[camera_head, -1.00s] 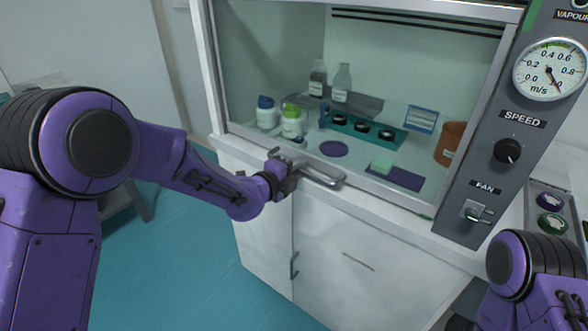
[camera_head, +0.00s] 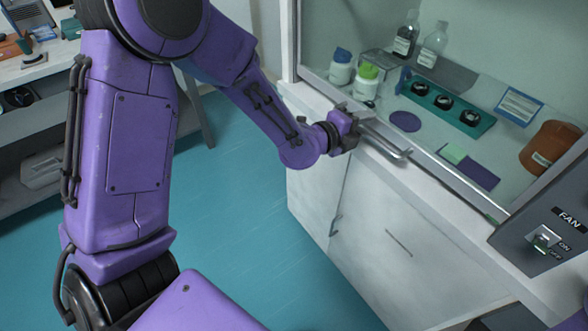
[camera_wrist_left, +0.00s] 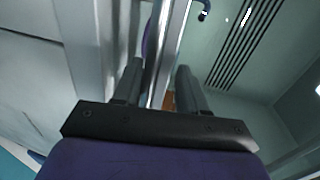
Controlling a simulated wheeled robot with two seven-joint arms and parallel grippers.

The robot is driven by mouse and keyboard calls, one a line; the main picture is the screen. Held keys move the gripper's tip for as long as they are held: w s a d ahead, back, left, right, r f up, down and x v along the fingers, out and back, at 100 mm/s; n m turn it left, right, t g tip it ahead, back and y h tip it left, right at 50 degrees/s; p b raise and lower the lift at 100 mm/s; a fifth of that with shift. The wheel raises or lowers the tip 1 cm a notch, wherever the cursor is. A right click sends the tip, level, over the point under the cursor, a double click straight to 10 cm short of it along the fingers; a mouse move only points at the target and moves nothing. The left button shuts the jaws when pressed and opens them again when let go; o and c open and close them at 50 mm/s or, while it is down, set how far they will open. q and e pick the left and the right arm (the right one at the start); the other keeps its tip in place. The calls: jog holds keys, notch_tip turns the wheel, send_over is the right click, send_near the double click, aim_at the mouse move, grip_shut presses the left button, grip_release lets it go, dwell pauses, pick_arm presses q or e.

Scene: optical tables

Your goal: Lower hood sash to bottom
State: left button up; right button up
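The fume hood's glass sash has a metal lower rail (camera_head: 447,168) close above the white sill in the head view. A grey bar handle (camera_head: 385,141) juts out at the front of the rail. My left gripper (camera_head: 352,128) is at the handle's left end. In the left wrist view, the fingers of my left gripper (camera_wrist_left: 159,75) stand apart, with a bright metal bar or edge running between them. I cannot tell if either finger touches it. My right gripper is out of view.
Behind the glass are bottles (camera_head: 406,38), a teal tray (camera_head: 448,103), a purple disc (camera_head: 405,121) and an orange-brown container (camera_head: 550,147). A grey panel with a fan switch (camera_head: 541,238) stands at the right. Teal floor (camera_head: 235,205) is open left of the cabinet.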

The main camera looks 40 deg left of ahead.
pick_arm(q)
notch_tip(320, 180, up, 3)
jog(key=shift+a+f+p, duration=0.1)
jog(key=shift+p, duration=0.55)
jog(key=d+v, duration=0.1)
jog(key=v, duration=1)
jog(key=s+a+f+n+g+y, duration=0.2)
jog(key=s+f+n, duration=0.2)
jog(key=f, duration=0.6)
jog(key=s+a+f+n+g+y+b, duration=0.1)
jog(key=s+a+f+n+g+y, duration=0.1)
jog(key=s+f+n, duration=0.3)
jog(key=s+a+f+n+g+y+b, duration=0.1)
jog(key=s+a+f+n+g+y, duration=0.1)
jog(key=f+n, duration=0.9)
notch_tip(320, 180, down, 4)
jog(key=shift+s+a+r+g, duration=0.25)
jog(key=shift+s+g, duration=0.25)
jog(key=shift+s, duration=0.65)
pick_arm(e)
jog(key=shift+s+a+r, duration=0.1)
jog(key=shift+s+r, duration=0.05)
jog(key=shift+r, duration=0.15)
